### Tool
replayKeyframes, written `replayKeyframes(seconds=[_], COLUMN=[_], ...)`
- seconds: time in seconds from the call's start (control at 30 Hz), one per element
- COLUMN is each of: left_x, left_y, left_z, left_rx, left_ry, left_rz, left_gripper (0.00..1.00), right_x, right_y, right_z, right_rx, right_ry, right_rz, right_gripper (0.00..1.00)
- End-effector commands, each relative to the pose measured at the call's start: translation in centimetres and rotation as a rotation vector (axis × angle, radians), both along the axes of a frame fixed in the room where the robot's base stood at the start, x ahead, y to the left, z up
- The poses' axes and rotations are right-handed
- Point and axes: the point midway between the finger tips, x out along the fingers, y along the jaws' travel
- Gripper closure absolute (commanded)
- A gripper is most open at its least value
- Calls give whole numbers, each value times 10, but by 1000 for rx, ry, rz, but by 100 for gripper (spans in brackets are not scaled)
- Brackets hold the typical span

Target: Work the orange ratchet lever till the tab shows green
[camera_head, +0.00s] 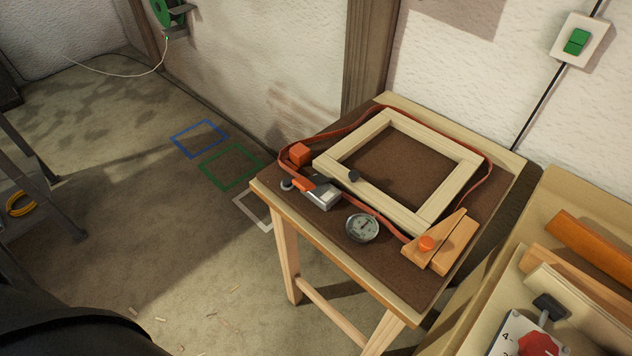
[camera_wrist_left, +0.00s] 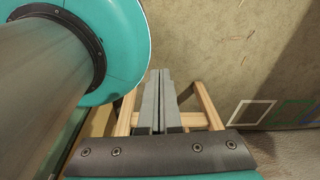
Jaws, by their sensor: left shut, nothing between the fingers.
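A metal ratchet (camera_head: 322,195) with an orange lever part (camera_head: 302,185) sits at the left front of the small table, beside a pale wooden frame (camera_head: 448,190). An orange-red strap (camera_head: 489,170) runs loosely around the frame. My left gripper (camera_wrist_left: 160,76) shows only in the left wrist view, shut and empty, pointing down past the table's wooden legs (camera_wrist_left: 208,106). It is apart from the ratchet. My right gripper is in neither view.
An orange block (camera_head: 300,153) sits at the frame's left corner. Wooden wedges with an orange knob (camera_head: 426,243) are at its front right corner. A second bench (camera_head: 541,215) stands close on the right. A stepladder (camera_head: 40,185) stands at the left; the floor between is mostly clear.

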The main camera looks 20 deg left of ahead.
Motion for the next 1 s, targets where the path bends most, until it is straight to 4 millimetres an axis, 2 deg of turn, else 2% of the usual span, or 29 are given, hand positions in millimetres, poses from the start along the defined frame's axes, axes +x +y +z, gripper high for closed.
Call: replayKeyframes(seconds=[0.17, 0.27, 0.4, 0.53, 0.77, 0.9, 1.0], left_x=[52, 91, 144, 190, 258, 289, 305], left_y=[33, 55, 79, 94, 100, 91, 81], left_z=[44, 81, 137, 196, 310, 383, 433], left_rx=[20, 27, 24, 8, -45, -94, -132], left_ry=[-98, -174, -279, -373, -525, -604, -652], left_rz=[28, 47, 60, 60, 27, -13, -48], left_gripper=[100, 100, 100, 100, 100, 100, 100], right_x=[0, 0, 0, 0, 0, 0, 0], right_y=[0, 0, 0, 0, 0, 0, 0], right_z=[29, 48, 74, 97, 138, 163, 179], right_rx=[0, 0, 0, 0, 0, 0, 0], right_ry=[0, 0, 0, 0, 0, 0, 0], right_rz=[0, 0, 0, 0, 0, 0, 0], right_gripper=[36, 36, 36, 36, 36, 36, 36])
